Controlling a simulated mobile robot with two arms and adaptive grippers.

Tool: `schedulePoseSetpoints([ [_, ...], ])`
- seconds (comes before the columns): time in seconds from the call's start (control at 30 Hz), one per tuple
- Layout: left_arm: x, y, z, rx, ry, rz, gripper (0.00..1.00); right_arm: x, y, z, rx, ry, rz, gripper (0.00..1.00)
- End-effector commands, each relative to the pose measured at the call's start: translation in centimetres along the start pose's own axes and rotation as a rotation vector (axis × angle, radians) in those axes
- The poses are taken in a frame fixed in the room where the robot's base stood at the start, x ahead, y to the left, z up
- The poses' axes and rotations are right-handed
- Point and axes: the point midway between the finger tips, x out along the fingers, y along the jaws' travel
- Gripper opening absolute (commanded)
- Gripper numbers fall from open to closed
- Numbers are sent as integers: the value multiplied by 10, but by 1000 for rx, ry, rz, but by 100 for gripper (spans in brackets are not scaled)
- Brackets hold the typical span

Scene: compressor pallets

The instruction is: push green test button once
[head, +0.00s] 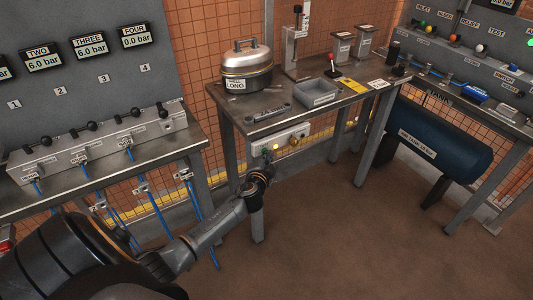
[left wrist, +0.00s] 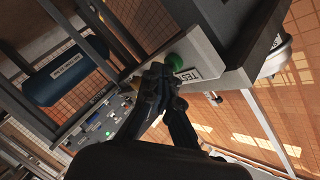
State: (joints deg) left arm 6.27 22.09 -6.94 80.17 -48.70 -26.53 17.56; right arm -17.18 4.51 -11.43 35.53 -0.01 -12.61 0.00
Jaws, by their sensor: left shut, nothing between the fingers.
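The green test button (left wrist: 175,61) is a round green knob on a light grey box, next to a TEST label (left wrist: 187,75) in the left wrist view. In the head view the grey box (head: 293,135) is mounted under the front edge of the middle table. My left gripper (left wrist: 157,72) is shut and empty, its fingertips at the button's near side; I cannot tell whether they touch it. In the head view the left gripper (head: 267,158) is just below the box's left end and the button there is mostly hidden. My right gripper is not in view.
The middle table (head: 300,117) carries a metal pot (head: 247,68), a grey tray (head: 316,94) and a small red-knobbed lever (head: 332,65). A blue tank (head: 430,135) lies below the right bench. A valve bench with blue hoses stands left. Brown floor is clear in front.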

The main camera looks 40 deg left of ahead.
Motion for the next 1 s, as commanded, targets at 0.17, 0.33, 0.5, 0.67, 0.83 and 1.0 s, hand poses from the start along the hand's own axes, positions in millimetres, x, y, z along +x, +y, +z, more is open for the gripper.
schedulePoseSetpoints([
  [0.17,0,-1,1,0,-2,-1,0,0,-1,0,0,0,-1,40],
  [0.33,-1,0,0,-1,-2,-1,0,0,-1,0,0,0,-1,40],
  [0.5,-7,5,-4,-2,-2,0,0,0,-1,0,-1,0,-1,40],
  [0.67,-13,9,-8,-1,-1,0,0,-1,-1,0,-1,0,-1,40],
  [0.83,-13,9,-9,0,-1,-1,0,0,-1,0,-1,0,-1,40],
  [1.0,-14,10,-9,0,-1,-1,0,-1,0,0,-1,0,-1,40],
])
